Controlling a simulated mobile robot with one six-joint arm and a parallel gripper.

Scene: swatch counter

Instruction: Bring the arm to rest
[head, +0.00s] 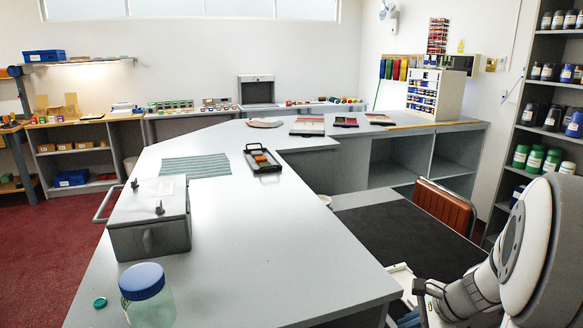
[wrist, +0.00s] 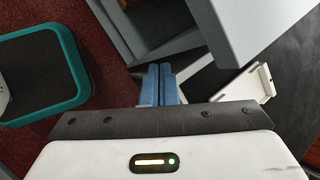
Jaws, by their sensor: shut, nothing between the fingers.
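My gripper (wrist: 160,72) shows in the wrist view as two blue fingers pressed together, with nothing between them. The fingers point down past the edge of a grey counter or cabinet toward the floor. In the head view my white and grey arm is folded at the lower right, beside the counter (head: 262,235). The fingers cannot be made out clearly there.
A grey lidded box (head: 150,240), a jar with a blue lid (head: 147,299) and a green cap (head: 100,303) are on the left of the counter. A small tray (head: 262,169) and a striped cloth (head: 194,166) lie farther back. A brown chair (head: 444,207) and shelves (head: 552,94) stand at right.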

